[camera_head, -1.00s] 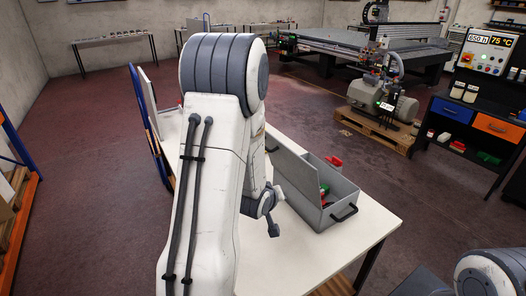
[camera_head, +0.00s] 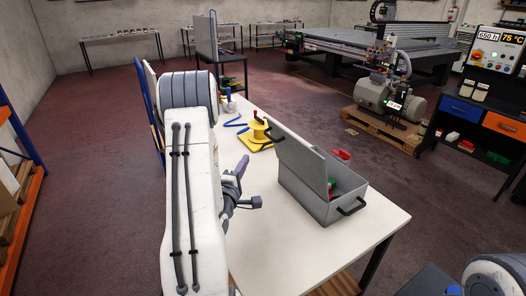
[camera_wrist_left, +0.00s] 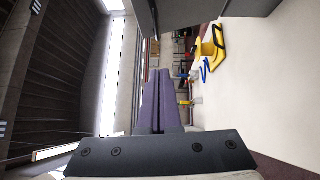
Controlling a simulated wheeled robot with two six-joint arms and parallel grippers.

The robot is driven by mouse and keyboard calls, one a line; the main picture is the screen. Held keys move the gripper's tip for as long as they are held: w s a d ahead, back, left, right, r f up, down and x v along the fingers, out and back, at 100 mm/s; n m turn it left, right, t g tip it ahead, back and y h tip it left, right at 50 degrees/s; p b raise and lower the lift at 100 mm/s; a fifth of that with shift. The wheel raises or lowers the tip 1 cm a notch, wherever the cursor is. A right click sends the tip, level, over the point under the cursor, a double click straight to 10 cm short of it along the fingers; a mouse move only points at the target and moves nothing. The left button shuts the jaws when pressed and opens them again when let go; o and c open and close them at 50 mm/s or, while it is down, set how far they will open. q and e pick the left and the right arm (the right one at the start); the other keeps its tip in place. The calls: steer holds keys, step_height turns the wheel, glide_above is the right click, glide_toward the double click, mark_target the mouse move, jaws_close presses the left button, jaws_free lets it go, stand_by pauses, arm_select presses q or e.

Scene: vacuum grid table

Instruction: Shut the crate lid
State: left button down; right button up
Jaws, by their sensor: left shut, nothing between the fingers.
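The grey crate (camera_head: 318,207) stands on the white table, with red and green things partly visible inside. Its grey lid (camera_head: 301,158) is open, standing steeply up along the crate's left side, with a dark handle (camera_head: 273,131) at its upper edge. Another dark handle (camera_head: 352,207) is on the crate's right end. My left gripper (camera_head: 242,163) is left of the lid, apart from it, with purple fingers. In the left wrist view its fingers (camera_wrist_left: 159,97) are together and empty. A grey panel at the top there seems to be the lid or crate. My right gripper is out of view.
A yellow spool (camera_head: 256,130) on a yellow base and a blue item (camera_head: 235,122) lie behind the crate. A red object (camera_head: 341,155) shows just beyond it. The white table (camera_head: 290,258) is clear in front of the crate.

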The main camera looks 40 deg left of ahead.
arm_select(q)
steer(key=b, duration=0.2)
steer(key=p, duration=0.5)
glide_toward(267, 135)
steer(key=a+x, duration=0.1)
steer(key=x, duration=0.4)
steer(key=shift+w+d+f, duration=0.2)
steer(key=shift+w+d, duration=0.15)
steer(key=shift+w, duration=0.05)
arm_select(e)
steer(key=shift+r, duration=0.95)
arm_select(q)
steer(key=shift+r, duration=0.1)
